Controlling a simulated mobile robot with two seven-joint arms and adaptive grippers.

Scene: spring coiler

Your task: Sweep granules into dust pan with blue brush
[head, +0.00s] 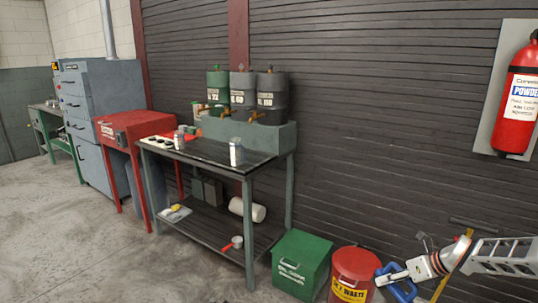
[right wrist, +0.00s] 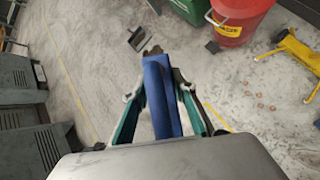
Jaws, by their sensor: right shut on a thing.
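My right gripper (right wrist: 157,92) is shut on a long blue brush (right wrist: 157,78), seen between its teal-sided fingers in the right wrist view. A brownish tip shows at the brush's far end, held above the floor. In the head view, my right arm ends at the lower right at a blue shape (head: 408,292); finger detail is unclear there. A small dark dust pan (right wrist: 137,39) appears to lie on the floor beyond the brush. A few small brownish spots (right wrist: 260,95) right of the brush may be granules; I cannot be sure. My left gripper is not in view.
A green box (head: 301,264) and a red waste drum (head: 354,265) stand by the shutter wall. A yellow stand (right wrist: 293,47) is right of the drum. A workbench (head: 248,185) stands at centre. Open concrete floor lies around the dust pan.

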